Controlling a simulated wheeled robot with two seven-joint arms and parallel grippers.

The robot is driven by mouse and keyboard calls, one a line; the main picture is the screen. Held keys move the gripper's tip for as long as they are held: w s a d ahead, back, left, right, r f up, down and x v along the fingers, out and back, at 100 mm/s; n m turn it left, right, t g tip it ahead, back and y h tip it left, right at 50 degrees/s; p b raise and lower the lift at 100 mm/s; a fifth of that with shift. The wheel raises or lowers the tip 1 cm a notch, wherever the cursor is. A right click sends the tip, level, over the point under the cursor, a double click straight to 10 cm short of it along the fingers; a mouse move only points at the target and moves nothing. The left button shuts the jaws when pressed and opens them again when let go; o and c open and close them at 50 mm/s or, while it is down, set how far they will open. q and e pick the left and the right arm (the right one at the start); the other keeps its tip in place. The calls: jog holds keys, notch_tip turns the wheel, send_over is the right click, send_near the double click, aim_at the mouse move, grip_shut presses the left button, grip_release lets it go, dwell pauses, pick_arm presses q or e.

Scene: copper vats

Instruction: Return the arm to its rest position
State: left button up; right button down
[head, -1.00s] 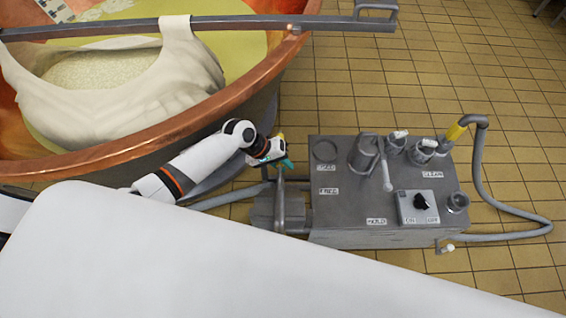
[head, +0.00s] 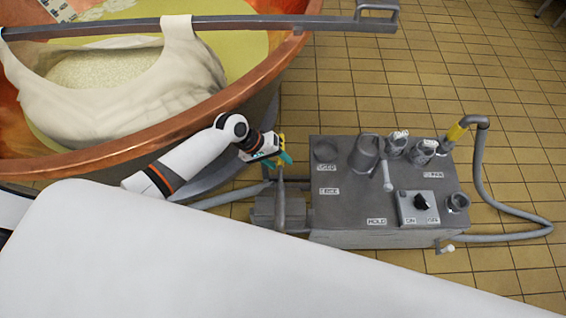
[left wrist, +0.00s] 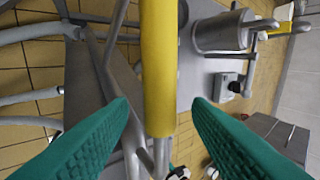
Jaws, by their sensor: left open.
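My left gripper (head: 282,156) is at the left side of the grey machine box (head: 350,215), beside the copper vat, with its teal fingers spread. In the left wrist view the green fingers (left wrist: 160,102) stand apart on either side of a yellow handle (left wrist: 157,65), with gaps visible on both sides. The handle sits on a grey metal rod and shows in the head view only as a small yellow bit behind the gripper. My white left arm reaches in from the left, partly hidden by a large white surface at the bottom. My right gripper is not in view.
The copper vat (head: 130,152) with a draped cloth (head: 185,75) and a metal bar (head: 260,22) lies at the upper left. The box carries metal cups, a lever (head: 388,175) and a switch knob (head: 421,201). A grey hose (head: 479,160) curves at the right.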

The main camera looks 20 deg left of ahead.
pick_arm(q)
jog(key=v, duration=0.8)
jog(key=shift+a+r, duration=0.2)
jog(key=shift+r, duration=0.15)
jog(key=s+a+f+y, duration=0.2)
jog(key=s+a+f, duration=0.15)
jog(key=f, duration=0.55)
jog(key=s+a+f+t+y, duration=0.15)
jog(key=s+f, duration=0.25)
jog(key=f, duration=0.4)
jog(key=s+a+f+y, duration=0.2)
jog(key=s+a+f, duration=0.1)
jog(key=f, duration=0.6)
jog(key=s+d+f+m+g, duration=0.1)
jog(key=s+f+m, duration=0.2)
jog(key=s, duration=1)
jog(key=s+d+f+m+g+y, duration=0.1)
jog(key=s+d+f+m, duration=0.1)
jog(key=s+f, duration=0.6)
jog(key=s, duration=0.5)
jog(key=shift+s+d+m, duration=0.2)
jog(key=shift+m, duration=0.2)
